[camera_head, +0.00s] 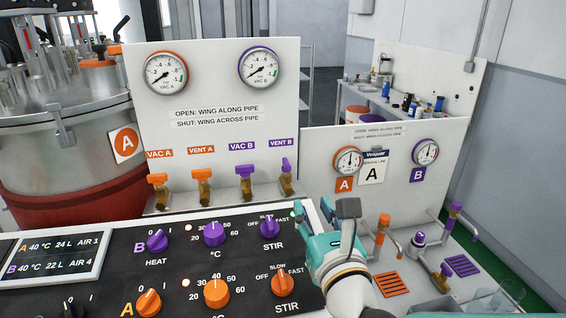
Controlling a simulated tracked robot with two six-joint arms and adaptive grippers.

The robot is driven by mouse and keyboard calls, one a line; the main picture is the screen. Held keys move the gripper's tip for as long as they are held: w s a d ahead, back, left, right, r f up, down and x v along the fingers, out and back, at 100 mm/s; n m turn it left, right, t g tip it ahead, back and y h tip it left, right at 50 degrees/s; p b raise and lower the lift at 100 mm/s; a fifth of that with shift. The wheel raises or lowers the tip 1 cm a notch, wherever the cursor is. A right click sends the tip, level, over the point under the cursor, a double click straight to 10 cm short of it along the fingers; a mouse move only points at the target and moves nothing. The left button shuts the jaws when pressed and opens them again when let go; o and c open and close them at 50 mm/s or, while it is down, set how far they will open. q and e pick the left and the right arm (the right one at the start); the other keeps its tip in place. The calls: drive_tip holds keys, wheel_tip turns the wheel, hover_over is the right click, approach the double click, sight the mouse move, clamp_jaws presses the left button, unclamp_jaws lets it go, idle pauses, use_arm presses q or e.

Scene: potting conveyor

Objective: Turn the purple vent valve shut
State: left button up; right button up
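The purple vent valve (286,167), under the label VENT B (284,143), is the rightmost in the row on the white gauge panel. It has a brass body and a purple wing. Its wing looks narrow and edge-on from here, unlike the broad wing of the purple VAC B valve (243,171) beside it. My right gripper (318,213), teal with dark parts, is below and right of the vent valve, apart from it, near the console's back right corner. Whether its fingers are open is unclear, and I see nothing held. My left gripper is not in view.
Orange VAC A (157,179) and VENT A (202,175) valves stand to the left. A black console (120,275) with knobs lies in front. A lower panel (320,165) with gauges and more pipe valves stands right. A steel vessel (60,150) is at left.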

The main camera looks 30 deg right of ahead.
sight(289, 171)
drive_tip(key=p+x, duration=0.1)
drive_tip(key=x, duration=0.4)
drive_tip(key=p+x, duration=0.1)
drive_tip(key=x, duration=0.4)
drive_tip(key=a+p+x, duration=0.1)
drive_tip(key=x, duration=0.5)
drive_tip(key=shift+w+f+p, duration=0.1)
drive_tip(key=shift+w+p, duration=0.05)
drive_tip(key=shift+p, duration=0.2)
clamp_jaws()
drive_tip(key=shift+d+f+b, duration=0.15)
drive_tip(key=shift+b, duration=0.45)
drive_tip(key=n+y+b, duration=0.1)
drive_tip(key=y+b, duration=0.1)
drive_tip(key=b, duration=0.5)
drive_tip(key=n+y+b, duration=0.2)
drive_tip(key=b, duration=0.6)
drive_tip(key=shift+f+t+y+b, duration=0.2)
drive_tip(key=shift+t+y+b, duration=0.1)
drive_tip(key=shift+w+r, duration=0.1)
drive_tip(key=shift+r, duration=0.3)
